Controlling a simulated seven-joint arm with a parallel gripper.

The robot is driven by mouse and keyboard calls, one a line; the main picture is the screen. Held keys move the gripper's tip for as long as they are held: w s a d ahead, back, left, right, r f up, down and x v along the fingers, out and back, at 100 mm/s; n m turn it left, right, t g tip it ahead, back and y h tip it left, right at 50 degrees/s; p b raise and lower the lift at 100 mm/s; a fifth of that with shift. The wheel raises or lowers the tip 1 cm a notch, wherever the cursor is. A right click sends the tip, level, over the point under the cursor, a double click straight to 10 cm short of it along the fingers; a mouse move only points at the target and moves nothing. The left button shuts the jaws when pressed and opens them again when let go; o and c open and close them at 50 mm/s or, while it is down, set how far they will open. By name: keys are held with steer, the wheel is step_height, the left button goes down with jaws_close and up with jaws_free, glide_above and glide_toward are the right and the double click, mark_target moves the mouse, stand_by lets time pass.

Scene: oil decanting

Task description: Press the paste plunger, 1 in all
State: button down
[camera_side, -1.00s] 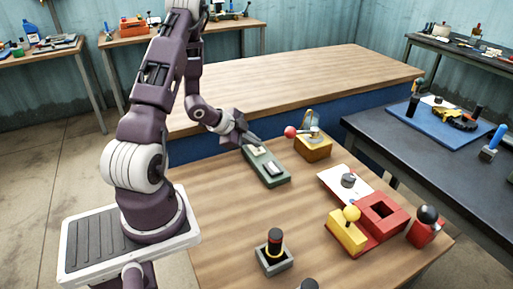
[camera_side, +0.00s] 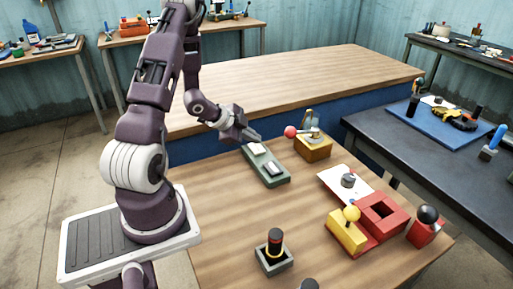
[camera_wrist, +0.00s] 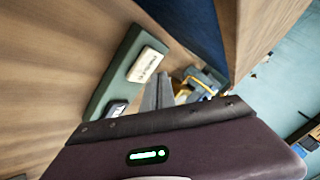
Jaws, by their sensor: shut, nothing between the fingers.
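A green box (camera_side: 266,180) with two pale labelled keys, a far key (camera_side: 257,149) and a near key (camera_side: 274,168), stands at the table's far left; it also shows in the wrist view (camera_wrist: 98,101). My gripper (camera_side: 259,138) is shut and empty just beyond the far key, seemingly apart from it. In the wrist view its fingers (camera_wrist: 162,80) are together beside the box. A black upright knob with a yellow ring (camera_side: 275,242) stands in a grey square base at the table's front; it looks plunger-like, but no label confirms it. My gripper is far from it.
A yellow box with a red-ball lever (camera_side: 313,147) stands close right of my gripper. A red fixture (camera_side: 383,212) with a yellow block, and a red block with a black ball (camera_side: 426,226), stand at the right. The middle of the wooden table (camera_side: 225,210) is clear.

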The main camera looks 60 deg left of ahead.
steer(key=shift+r, duration=2.5)
steer(key=shift+r, duration=0.1)
step_height(320, 180, up, 5)
steer(key=n+y, duration=0.1)
steer(key=y, duration=0.1)
glide_above(254, 148)
steer(key=w, duration=0.2)
steer(key=d+r+n+g+y, duration=0.1)
steer(key=d+r+n, duration=0.1)
steer(key=d+r, duration=0.3)
steer(key=s+d+r+n+g, duration=0.1)
steer(key=s+d+r+n, duration=0.2)
steer(key=s+d+r, duration=0.5)
steer(key=s+d+n+g+h, duration=0.1)
steer(key=s+d+h, duration=0.3)
steer(key=s+d, duration=0.8)
steer(key=d, duration=0.3)
steer(key=shift+s+f+n+g, duration=0.2)
steer(key=shift+s+n+g, duration=0.1)
steer(key=shift+n, duration=0.1)
